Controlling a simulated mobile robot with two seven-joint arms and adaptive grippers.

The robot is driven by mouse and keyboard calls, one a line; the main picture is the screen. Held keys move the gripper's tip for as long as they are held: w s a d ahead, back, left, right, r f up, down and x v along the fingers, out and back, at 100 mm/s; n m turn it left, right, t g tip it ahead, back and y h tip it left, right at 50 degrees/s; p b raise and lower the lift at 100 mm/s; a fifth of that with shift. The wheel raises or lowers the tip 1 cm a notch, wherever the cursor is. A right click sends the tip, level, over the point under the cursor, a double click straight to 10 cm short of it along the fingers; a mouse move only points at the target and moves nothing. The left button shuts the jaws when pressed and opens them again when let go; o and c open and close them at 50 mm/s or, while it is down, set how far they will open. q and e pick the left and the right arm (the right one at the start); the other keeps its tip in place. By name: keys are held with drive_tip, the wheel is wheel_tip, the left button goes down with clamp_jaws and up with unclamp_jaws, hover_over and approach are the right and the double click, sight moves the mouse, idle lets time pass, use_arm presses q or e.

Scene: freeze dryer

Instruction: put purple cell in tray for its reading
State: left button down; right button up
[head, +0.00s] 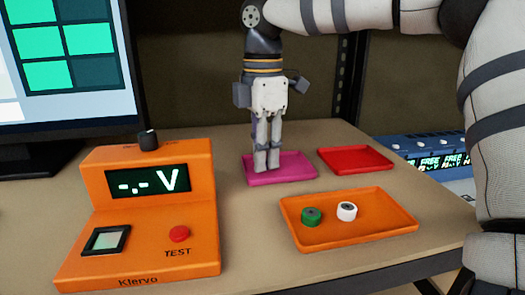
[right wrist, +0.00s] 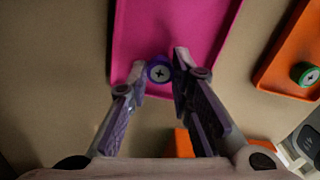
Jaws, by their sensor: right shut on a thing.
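My right gripper (head: 266,160) points down over the magenta tray (head: 298,168), its fingertips low at the tray's left part. In the right wrist view, the purple cell (right wrist: 159,71) sits between the fingertips of the right gripper (right wrist: 160,75), which is shut on it. The magenta tray (right wrist: 200,35) lies beneath, with no other cell visible on it. In the head view the fingers hide the cell. I cannot tell whether the cell touches the tray. The orange tester (head: 150,215) shows "-.- V" on its display. My left gripper is not in view.
An orange tray (head: 375,222) holds a green cell (head: 311,216) and a white cell (head: 347,211). A red tray (head: 355,158) looks empty. A monitor (head: 70,75) stands behind the tester. A blue device (head: 420,150) with "FREE" displays is at the right.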

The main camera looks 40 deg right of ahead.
drive_tip(key=o, duration=0.9)
drive_tip(key=shift+f, duration=0.1)
drive_tip(key=shift+c, duration=0.2)
wheel_tip(320, 180, up, 12)
drive_tip(key=shift+r, duration=0.2)
